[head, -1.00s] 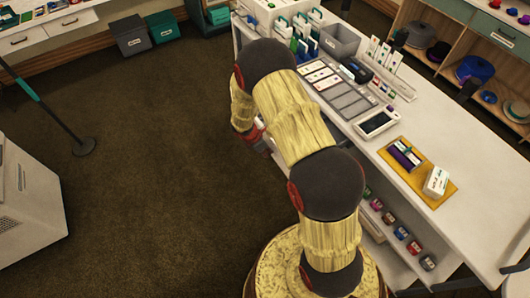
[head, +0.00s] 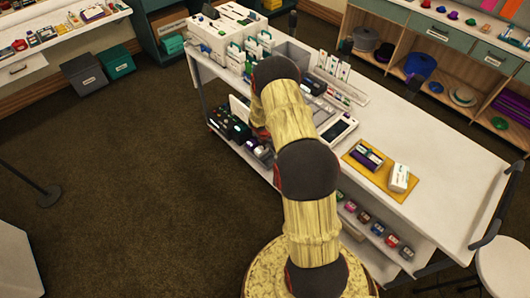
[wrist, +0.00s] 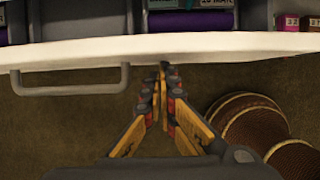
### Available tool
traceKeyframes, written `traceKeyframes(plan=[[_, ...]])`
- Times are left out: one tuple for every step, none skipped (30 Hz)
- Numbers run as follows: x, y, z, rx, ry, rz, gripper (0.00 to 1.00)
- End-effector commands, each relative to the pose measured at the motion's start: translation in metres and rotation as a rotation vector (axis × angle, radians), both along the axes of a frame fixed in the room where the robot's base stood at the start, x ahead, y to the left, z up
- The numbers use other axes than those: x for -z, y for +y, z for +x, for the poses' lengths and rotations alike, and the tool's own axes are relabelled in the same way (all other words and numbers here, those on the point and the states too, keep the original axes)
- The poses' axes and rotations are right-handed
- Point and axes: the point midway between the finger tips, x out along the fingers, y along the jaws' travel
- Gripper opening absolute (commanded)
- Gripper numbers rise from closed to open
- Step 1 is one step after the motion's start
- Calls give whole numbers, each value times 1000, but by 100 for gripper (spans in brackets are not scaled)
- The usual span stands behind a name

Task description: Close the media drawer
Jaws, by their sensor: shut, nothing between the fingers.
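In the wrist view a white drawer front (wrist: 225,47) runs across the top, with a grey bar handle (wrist: 70,91) on its left part. Beyond it show a purple item (wrist: 190,20) and labelled things inside, so the drawer appears open. My gripper (wrist: 162,68) is shut and empty, its fingertips at the near edge of the drawer front, right of the handle. I cannot tell whether they touch it. In the head view my arm hides the gripper and at least most of this drawer.
A white workbench (head: 440,165) holds a yellow tray (head: 351,161). Coloured jars (head: 363,216) sit on a shelf below. A low section (head: 243,152) with dark bins is left of my arm. Open carpet lies left; a white stool (head: 505,265) stands at lower right.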

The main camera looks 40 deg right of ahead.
Motion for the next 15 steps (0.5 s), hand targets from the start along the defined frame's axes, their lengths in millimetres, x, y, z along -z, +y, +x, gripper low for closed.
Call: traceKeyframes(plan=[[-2,-9,1,3,-1,-1,0],[-2,-14,0,2,-1,-1,0],[-1,-18,0,2,0,0,0],[-1,-21,1,1,0,0,0],[-1,-24,1,1,0,-1,0],[-1,-28,1,1,-1,-1,0],[-1,-30,1,2,-1,-1,0],[-1,-32,1,2,-1,0,0],[-1,-34,1,1,0,0,0],[-1,-35,1,1,0,0,0],[-1,-36,2,0,0,0,0],[0,-37,2,0,0,0,0],[0,-38,2,0,0,0,0],[0,-38,2,0,-1,0,0],[0,-38,2,0,-1,0,0]])
